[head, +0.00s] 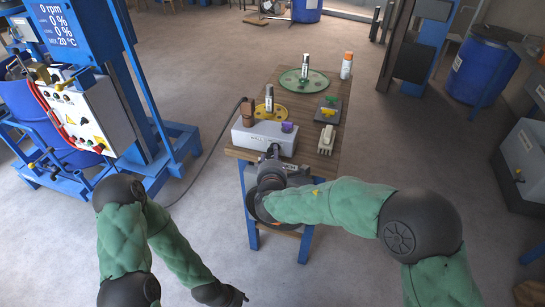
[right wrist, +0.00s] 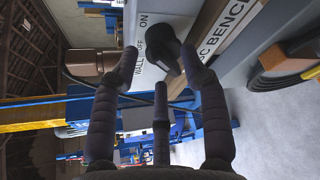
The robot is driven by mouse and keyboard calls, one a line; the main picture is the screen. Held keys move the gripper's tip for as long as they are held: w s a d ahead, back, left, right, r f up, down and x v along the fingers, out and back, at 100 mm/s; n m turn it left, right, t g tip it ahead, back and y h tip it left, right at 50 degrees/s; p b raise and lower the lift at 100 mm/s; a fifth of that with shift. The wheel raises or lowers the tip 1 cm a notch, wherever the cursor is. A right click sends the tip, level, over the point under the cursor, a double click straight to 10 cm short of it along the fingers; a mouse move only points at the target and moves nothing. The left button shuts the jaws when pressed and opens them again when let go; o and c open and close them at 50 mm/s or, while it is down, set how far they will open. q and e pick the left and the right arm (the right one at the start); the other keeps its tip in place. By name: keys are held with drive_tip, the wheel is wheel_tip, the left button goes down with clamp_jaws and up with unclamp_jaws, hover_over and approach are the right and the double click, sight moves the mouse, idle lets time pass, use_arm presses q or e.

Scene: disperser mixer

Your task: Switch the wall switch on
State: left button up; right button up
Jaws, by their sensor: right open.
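The wall switch is a pale grey box (head: 252,137) lettered "WALL" at the near end of the wooden bench. In the right wrist view its face (right wrist: 185,8) shows "OFF" and "ON" beside a black knob (right wrist: 163,46). My right gripper (head: 272,153) is at the front of the box in the head view. In the right wrist view my right gripper (right wrist: 160,68) is open, its fingertips on both sides of the knob; I cannot tell whether they touch it. In the head view the knob is hidden. My left gripper (head: 236,297) hangs low, far from the switch, its fingers too small to read.
A brown plug (head: 248,112) with a cable and a purple part (head: 287,127) are on the box. Behind are a yellow disc (head: 262,113), a green disc (head: 295,88), spray cans and small tools. A blue mixer machine (head: 78,30) stands left.

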drive_tip(key=v, duration=1.1)
drive_tip(key=shift+s, duration=0.15)
drive_tip(key=shift+d+f, duration=0.1)
drive_tip(key=shift+f, duration=0.05)
drive_tip(key=s+d+f+m+g+h+p, duration=0.1)
drive_tip(key=s+d+f+m+g, duration=0.15)
drive_tip(key=f, duration=0.35)
drive_tip(key=s+d+f+m+g+p, duration=0.1)
drive_tip(key=d+f+g, duration=0.2)
drive_tip(key=f, duration=0.3)
drive_tip(key=s+f+m+g+y+p, duration=0.45)
drive_tip(key=s+f+m+g, duration=0.65)
drive_tip(key=s+f+m, duration=0.6)
drive_tip(key=d+f+m, duration=0.1)
drive_tip(key=m, duration=0.1)
drive_tip(key=s+d+f+m+t, duration=0.1)
drive_tip(key=m, duration=0.2)
drive_tip(key=d+f+m+t+y+p, duration=0.1)
drive_tip(key=m, duration=0.2)
drive_tip(key=shift+s+d+f, duration=0.25)
drive_tip(key=shift+s+d, duration=0.1)
drive_tip(key=shift+d, duration=0.05)
